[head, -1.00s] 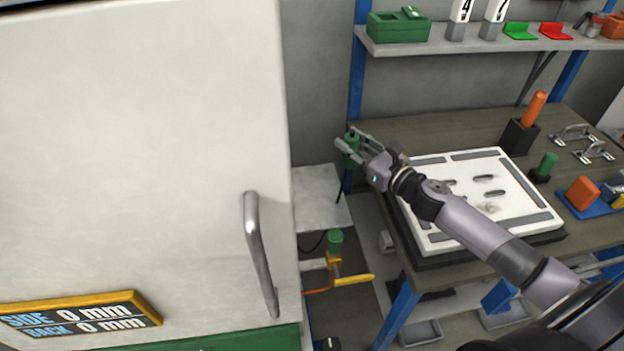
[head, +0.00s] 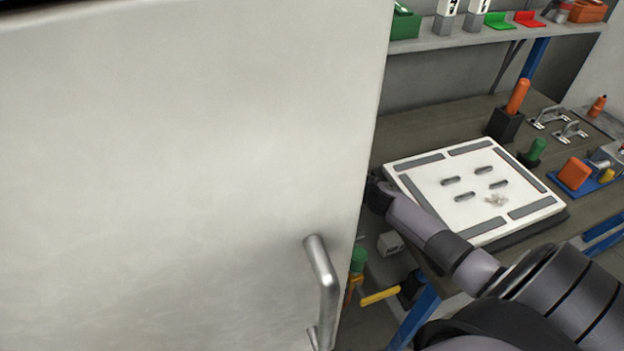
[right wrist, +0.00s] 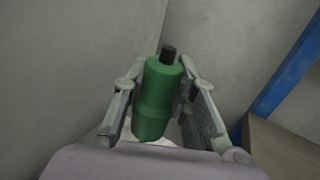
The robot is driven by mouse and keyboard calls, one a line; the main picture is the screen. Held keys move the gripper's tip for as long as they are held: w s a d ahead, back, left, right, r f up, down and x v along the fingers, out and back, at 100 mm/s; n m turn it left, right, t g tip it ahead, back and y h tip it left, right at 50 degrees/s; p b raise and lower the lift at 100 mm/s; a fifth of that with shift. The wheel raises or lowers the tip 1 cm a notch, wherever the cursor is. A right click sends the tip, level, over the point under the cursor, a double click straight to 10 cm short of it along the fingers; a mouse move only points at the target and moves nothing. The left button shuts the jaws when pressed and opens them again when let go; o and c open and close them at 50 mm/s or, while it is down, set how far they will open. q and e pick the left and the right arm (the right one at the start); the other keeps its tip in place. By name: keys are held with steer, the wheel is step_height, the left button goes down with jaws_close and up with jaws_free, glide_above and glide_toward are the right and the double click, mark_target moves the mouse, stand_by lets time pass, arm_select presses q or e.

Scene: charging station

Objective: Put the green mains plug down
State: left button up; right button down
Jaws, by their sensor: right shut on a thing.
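The green mains plug (right wrist: 155,100) shows in the right wrist view, with a short black piece at its far end. My right gripper (right wrist: 161,75) is shut on it, one finger on each side. In the head view my right arm reaches in from the right, and its gripper and the plug are hidden behind the large white panel. The right wrist view shows plain grey walls beyond the plug; no surface touching it can be made out. My left gripper is not in view.
The white panel (head: 180,170) with a metal handle (head: 322,280) fills the left. A green-topped part with a yellow handle (head: 380,296) is below. A blue post (right wrist: 290,70) stands right of the plug.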

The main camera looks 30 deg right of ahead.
step_height(320, 180, down, 4)
steer(key=shift+r, duration=0.1)
steer(key=shift+f, duration=0.35)
step_height(320, 180, down, 2)
steer(key=shift+f+b, duration=0.25)
steer(key=shift+b, duration=0.2)
steer(key=shift+f, duration=0.3)
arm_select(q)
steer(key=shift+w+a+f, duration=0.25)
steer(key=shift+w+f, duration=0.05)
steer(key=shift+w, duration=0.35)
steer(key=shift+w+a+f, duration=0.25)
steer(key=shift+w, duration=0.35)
arm_select(e)
steer(key=shift+f, duration=0.15)
steer(key=c, duration=1.3)
jaws_free()
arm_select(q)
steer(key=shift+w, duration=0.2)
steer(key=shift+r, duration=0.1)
